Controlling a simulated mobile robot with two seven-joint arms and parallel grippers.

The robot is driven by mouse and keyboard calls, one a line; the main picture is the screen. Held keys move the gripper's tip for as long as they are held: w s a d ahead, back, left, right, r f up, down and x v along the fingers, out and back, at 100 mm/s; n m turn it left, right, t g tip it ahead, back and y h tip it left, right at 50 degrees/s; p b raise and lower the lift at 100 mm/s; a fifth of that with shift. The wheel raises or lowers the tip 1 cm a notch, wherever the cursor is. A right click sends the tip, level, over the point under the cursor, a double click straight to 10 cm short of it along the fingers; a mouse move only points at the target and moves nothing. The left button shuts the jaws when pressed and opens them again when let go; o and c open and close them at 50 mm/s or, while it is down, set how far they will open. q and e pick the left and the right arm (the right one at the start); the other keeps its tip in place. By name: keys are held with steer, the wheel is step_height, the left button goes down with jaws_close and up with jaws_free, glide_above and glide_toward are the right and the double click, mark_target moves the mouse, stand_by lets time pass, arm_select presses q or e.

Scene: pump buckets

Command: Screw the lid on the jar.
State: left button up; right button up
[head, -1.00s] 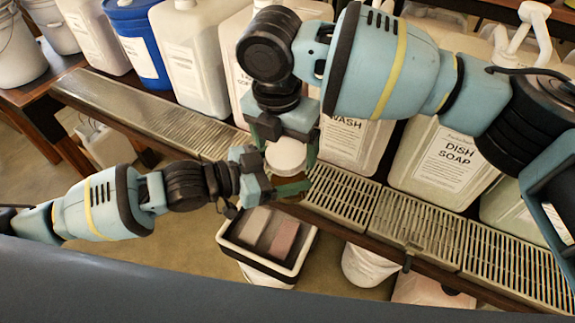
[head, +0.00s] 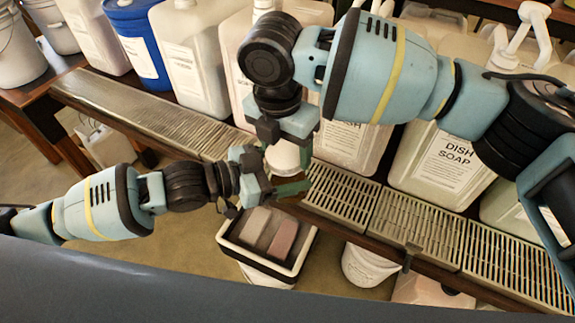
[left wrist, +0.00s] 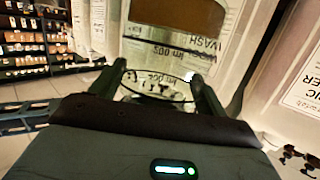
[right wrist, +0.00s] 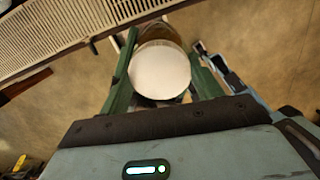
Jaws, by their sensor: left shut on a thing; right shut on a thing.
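The white round lid (head: 284,158) is under my right gripper (head: 286,150), which points down. In the right wrist view the lid (right wrist: 160,70) sits between my two green fingers, with an amber-brown part of the jar (right wrist: 158,32) showing just past its rim. My left gripper (head: 287,187) reaches in from the left and is shut on the jar, just below the lid. In the left wrist view the jar's clear part (left wrist: 155,92) shows between the fingers. Most of the jar is hidden in the head view. I cannot tell whether the lid's thread is engaged.
A slatted drain rack (head: 345,192) runs behind the grippers, with large jugs (head: 437,170) and a blue bucket (head: 138,40) standing behind it. A bin with sponges (head: 265,240) is below, and a white bucket (head: 368,262) to its right. Open floor shows at the lower left.

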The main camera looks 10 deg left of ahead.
steer(key=m, duration=1.5)
steer(key=shift+m, duration=0.4)
steer(key=o, duration=1.1)
